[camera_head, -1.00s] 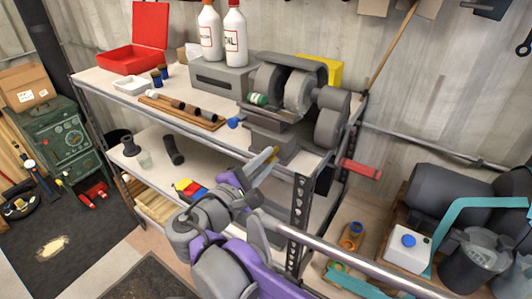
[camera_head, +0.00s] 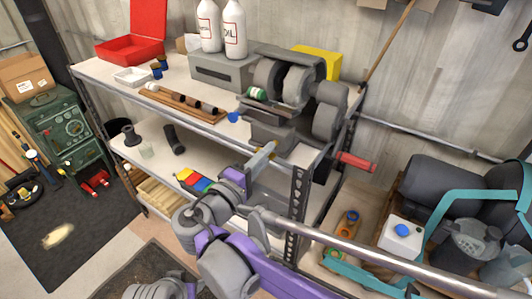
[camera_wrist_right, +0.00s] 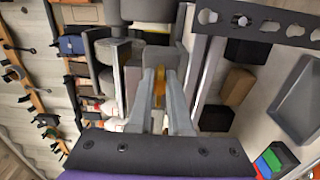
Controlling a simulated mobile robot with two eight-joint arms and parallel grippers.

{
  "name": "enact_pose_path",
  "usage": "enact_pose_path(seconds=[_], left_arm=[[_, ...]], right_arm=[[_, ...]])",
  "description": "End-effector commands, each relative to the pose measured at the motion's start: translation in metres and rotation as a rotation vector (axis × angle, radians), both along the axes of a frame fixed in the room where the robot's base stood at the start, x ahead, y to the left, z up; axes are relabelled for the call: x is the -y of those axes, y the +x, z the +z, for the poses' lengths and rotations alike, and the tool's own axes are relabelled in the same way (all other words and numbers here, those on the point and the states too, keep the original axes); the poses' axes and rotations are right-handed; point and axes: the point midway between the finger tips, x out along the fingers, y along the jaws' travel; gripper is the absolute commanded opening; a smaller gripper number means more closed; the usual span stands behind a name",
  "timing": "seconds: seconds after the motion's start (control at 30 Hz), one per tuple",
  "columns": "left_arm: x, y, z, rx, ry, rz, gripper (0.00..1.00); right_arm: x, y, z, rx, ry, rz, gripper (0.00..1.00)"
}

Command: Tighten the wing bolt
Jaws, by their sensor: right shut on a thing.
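A brass-yellow piece that looks like the wing bolt (camera_head: 270,148) sits at the front of the shelf, just below the grey bench grinder (camera_head: 296,88). My right gripper (camera_head: 264,157) reaches up to it from the front and is shut on it. In the right wrist view, the yellow bolt (camera_wrist_right: 159,86) shows between the two grey fingers (camera_wrist_right: 160,80). The fingers hide much of its shape, and I cannot tell how far it is screwed in. My left gripper is not in view.
The shelf's perforated upright (camera_head: 298,205) stands close to the right of my right gripper. A red handle (camera_head: 356,161) juts out further right. Colored blocks (camera_head: 192,181) lie on the lower shelf.

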Motion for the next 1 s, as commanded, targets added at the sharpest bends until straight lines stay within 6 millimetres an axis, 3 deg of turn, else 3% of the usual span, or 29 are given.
enact_pose_path(seconds=[0.37, 0.4, 0.5, 1.0], left_arm=[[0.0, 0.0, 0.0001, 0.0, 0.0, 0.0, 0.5], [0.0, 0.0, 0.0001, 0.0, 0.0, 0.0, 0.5], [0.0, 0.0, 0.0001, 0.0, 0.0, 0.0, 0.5], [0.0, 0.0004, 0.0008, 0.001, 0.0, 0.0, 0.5]], right_arm=[[-0.0002, 0.0, 0.0, 0.002, 0.002, 0.001, 0.0], [-0.0002, 0.0, 0.0, 0.002, 0.002, 0.001, 0.23], [-0.0002, 0.0, 0.0, 0.001, 0.002, 0.0, 0.38], [0.0005, 0.0012, 0.0001, 0.001, 0.002, 0.0, 0.38]])
